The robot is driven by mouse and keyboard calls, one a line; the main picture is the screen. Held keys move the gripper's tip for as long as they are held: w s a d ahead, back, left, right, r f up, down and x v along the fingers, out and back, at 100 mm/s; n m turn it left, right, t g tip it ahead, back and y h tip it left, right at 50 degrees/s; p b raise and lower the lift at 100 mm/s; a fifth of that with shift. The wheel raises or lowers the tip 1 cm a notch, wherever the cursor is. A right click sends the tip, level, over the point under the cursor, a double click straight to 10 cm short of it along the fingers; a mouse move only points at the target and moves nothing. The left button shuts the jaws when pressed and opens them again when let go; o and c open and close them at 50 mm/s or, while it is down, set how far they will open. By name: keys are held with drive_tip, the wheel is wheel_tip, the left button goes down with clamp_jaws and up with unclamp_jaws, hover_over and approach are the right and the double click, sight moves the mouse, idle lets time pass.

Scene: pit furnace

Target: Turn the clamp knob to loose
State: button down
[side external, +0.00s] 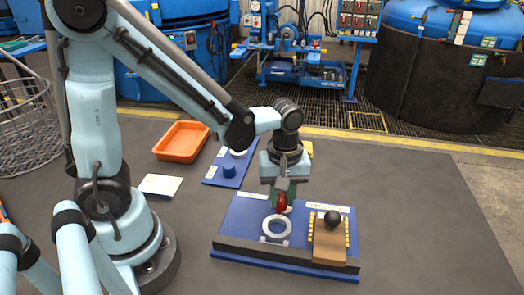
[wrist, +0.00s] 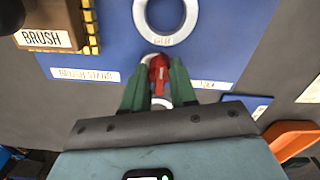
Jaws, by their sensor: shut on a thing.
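The red clamp knob (side external: 281,203) stands at the back of the blue board (side external: 235,213), behind the grey ring (side external: 276,228). It also shows in the wrist view (wrist: 158,70), close to the ring (wrist: 165,38). My gripper (side external: 282,196) points down over the knob. In the wrist view its green fingers (wrist: 159,78) are shut on the knob from both sides. The fingers hide part of the knob. A pale round part (wrist: 161,103) shows between the fingers behind the knob. I cannot read the knob's setting.
A wooden brush block (side external: 329,244) with a black ball stands right of the ring, on the board. A smaller blue board (side external: 216,175) and an orange tray (side external: 182,141) lie behind to the left. The table at right is clear.

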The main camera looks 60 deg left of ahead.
sight(281, 196)
drive_tip(key=c, duration=0.9)
unclamp_jaws()
drive_tip(key=shift+r, duration=0.1)
wheel_tip(281, 196, up, 12)
idle(0.4)
drive_tip(key=a+m+t, duration=0.1)
drive_tip(key=m+t, duration=0.1)
drive_tip(key=m, duration=0.2)
drive_tip(key=s+a+f+m+t, duration=0.1)
drive_tip(key=a+m+t, duration=0.1)
drive_tip(key=m, duration=0.2)
drive_tip(key=a+m+t, duration=0.1)
drive_tip(key=m+t, duration=0.2)
drive_tip(key=m, duration=0.1)
drive_tip(key=shift+s+a+f, duration=0.3)
drive_tip(key=shift+s, duration=0.1)
